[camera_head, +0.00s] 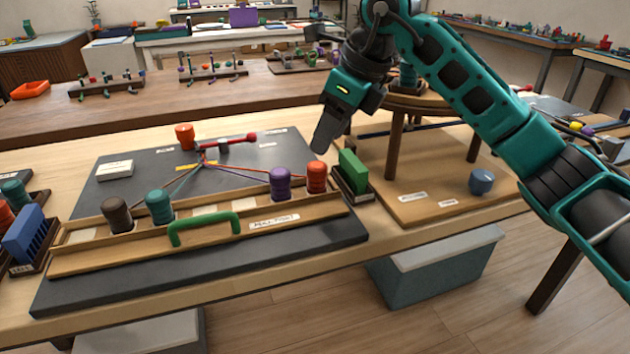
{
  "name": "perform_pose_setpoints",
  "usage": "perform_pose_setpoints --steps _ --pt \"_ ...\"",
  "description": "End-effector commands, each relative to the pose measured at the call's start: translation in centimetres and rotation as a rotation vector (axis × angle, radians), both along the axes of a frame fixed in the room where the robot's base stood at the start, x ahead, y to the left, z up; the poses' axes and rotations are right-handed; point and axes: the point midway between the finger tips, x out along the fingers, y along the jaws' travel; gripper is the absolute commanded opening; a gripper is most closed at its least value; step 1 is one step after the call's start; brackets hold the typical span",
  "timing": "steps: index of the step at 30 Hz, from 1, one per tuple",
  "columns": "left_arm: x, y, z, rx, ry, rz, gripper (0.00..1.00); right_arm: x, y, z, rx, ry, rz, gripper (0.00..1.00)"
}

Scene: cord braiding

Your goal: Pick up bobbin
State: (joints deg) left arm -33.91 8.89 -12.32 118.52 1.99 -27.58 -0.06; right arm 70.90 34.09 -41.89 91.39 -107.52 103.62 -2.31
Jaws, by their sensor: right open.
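A wooden tray (150,247) on a dark mat (110,285) holds a brown bobbin (118,214), a teal bobbin (159,205), a purple bobbin (281,184) and an orange-red bobbin (317,176). Coloured cords run from them to a point near a dark red-ended rod (228,145). Another orange bobbin (185,136) stands at the back of the mat. My right gripper (321,147) is open and empty, pointing down just above and behind the orange-red bobbin, apart from it. Its fingers overlap from this angle. My left gripper is out of view.
A green block in a dark holder (353,172) stands close to the right of the orange-red bobbin. A green handle (203,229) rises at the tray's front. A wooden stand (395,150) and a blue-grey bobbin (482,182) are on the right board. A blue rack (27,233) is at left.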

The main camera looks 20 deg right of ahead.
Motion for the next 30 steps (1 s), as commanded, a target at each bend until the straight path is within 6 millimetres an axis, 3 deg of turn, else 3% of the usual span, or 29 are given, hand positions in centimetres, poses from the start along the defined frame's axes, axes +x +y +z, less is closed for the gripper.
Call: perform_pose_setpoints --steps 3,11,20,28,30 --pt "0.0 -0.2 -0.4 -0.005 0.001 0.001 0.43 0.5 0.6 -2.0 0.002 0.002 0.001 0.50" --pt "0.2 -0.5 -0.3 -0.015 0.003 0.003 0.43 0.9 0.9 -3.5 0.003 0.002 0.000 0.50" --pt "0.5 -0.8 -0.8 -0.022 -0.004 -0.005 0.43 1.8 1.6 -7.6 0.003 0.002 0.002 0.50" --pt "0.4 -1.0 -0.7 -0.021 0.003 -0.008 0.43 2.0 1.7 -7.8 0.002 -0.001 0.000 0.50" --pt "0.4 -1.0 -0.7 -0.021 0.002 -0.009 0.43 1.9 1.7 -7.8 0.002 -0.001 0.000 0.43"
